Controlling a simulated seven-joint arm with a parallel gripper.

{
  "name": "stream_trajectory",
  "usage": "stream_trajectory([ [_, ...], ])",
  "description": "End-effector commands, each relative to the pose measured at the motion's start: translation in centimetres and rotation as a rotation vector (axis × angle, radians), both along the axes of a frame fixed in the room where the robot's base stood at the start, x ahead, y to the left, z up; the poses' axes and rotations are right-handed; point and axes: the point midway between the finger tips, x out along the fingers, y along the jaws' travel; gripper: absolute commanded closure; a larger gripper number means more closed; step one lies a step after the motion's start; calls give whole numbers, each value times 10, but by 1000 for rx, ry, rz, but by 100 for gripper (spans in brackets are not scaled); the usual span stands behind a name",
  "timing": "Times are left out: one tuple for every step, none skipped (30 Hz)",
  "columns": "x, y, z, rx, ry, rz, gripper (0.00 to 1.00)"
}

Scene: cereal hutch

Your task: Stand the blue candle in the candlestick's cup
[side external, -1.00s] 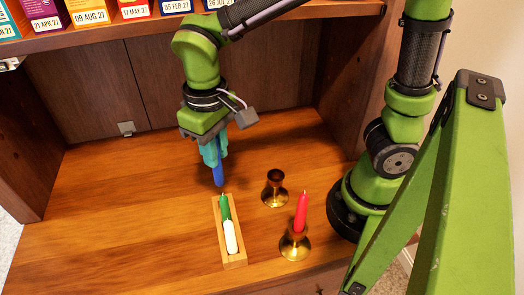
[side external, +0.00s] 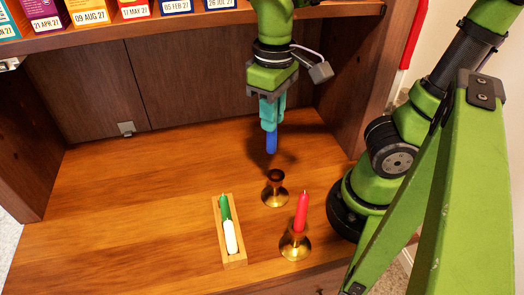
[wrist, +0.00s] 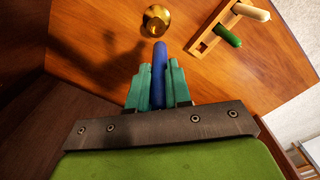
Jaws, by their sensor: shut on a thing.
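My gripper (side external: 269,112) is shut on the blue candle (side external: 271,143), which hangs upright below the teal fingers. In the wrist view the blue candle (wrist: 160,58) shows between the fingers (wrist: 158,85). The empty brass candlestick (side external: 275,188) stands on the wooden surface, its cup open at the top. In the side view it appears just below the candle's lower end, with a gap between them. In the wrist view the candlestick (wrist: 156,18) lies just past the candle's tip. The two are apart.
A second brass candlestick (side external: 295,246) holds a red candle (side external: 301,212) nearer the front. A wooden holder (side external: 236,263) with a green candle (side external: 225,206) and a white candle (side external: 231,237) stands to the left. A shelf with several boxes hangs above. The left surface is clear.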

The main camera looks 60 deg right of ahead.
Motion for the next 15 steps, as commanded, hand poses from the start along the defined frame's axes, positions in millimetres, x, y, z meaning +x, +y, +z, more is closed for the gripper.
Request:
stream_trajectory([
  [-6,-4,-2,1,-1,11,100],
  [-8,-5,-3,1,0,18,100],
  [-10,-6,-5,0,0,29,100],
  [-12,-6,-7,0,1,36,100],
  [-12,-6,-8,-1,2,42,100],
  [-12,-6,-10,-1,2,47,100],
  [-11,-6,-12,-1,2,48,100],
  [-11,-6,-15,-2,2,48,100],
  [-12,-6,-18,-2,3,48,100],
  [-12,-6,-22,-2,4,48,100],
  [-12,-6,-25,-1,4,47,100],
  [-12,-6,-29,-1,5,46,100],
  [-12,-6,-33,-2,5,47,100],
  [-11,-6,-36,-2,5,47,100],
  [-11,-6,-41,-2,3,48,100],
])
